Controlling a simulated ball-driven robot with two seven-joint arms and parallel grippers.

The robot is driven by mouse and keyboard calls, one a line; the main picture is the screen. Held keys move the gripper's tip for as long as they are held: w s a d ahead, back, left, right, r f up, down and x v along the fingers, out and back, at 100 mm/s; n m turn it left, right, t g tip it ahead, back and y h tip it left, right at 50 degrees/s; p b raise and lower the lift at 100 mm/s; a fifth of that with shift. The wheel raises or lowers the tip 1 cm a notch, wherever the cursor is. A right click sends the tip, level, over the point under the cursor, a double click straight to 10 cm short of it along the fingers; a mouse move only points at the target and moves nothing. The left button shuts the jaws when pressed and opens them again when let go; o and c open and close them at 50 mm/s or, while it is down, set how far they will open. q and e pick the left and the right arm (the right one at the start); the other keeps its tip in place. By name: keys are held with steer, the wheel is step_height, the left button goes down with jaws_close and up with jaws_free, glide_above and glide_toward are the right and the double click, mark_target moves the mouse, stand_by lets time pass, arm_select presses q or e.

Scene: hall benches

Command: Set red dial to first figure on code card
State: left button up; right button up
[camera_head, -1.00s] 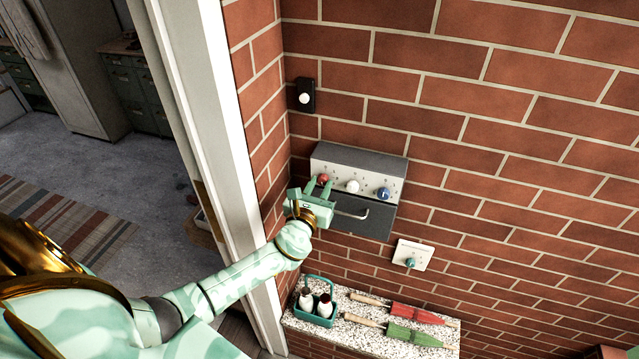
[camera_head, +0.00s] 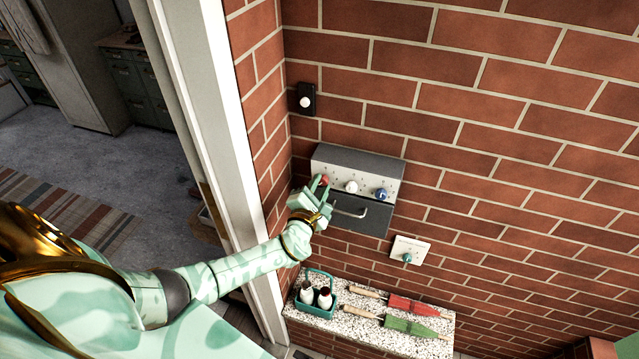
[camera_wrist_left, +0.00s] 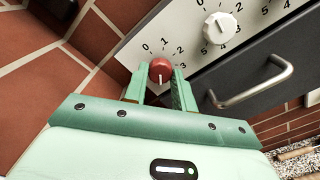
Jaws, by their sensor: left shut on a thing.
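The red dial (camera_head: 325,180) is the leftmost of three dials on the sloped pale face of a grey wall box (camera_head: 357,160). My left gripper (camera_head: 321,187) is shut on it, with a finger on either side. In the left wrist view the red dial (camera_wrist_left: 160,70) sits between the green fingertips (camera_wrist_left: 161,88). A white mark on it lies toward the gripper. Figures 0, 1, 2 and 3 show around it; the fingers hide part of the scale. The white dial (camera_head: 351,187) and blue dial (camera_head: 381,194) are to its right. I see no code card. My right gripper is out of view.
A metal handle (camera_head: 350,213) crosses the box's dark lower front. A black switch (camera_head: 306,99) is above, a plate with a teal knob (camera_head: 410,248) below right. A white door frame (camera_head: 222,130) stands left.

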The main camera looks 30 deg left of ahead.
arm_select(q)
steer(key=shift+w+r+m, duration=0.15)
steer(key=shift+r+m, duration=0.25)
steer(key=shift+m, duration=0.2)
steer(key=shift+a, duration=0.1)
steer(key=o, duration=0.8)
steer(key=shift+o, duration=0.9)
steer(key=shift+f, duration=0.2)
steer(key=shift+s, duration=0.2)
steer(key=v, duration=1.6)
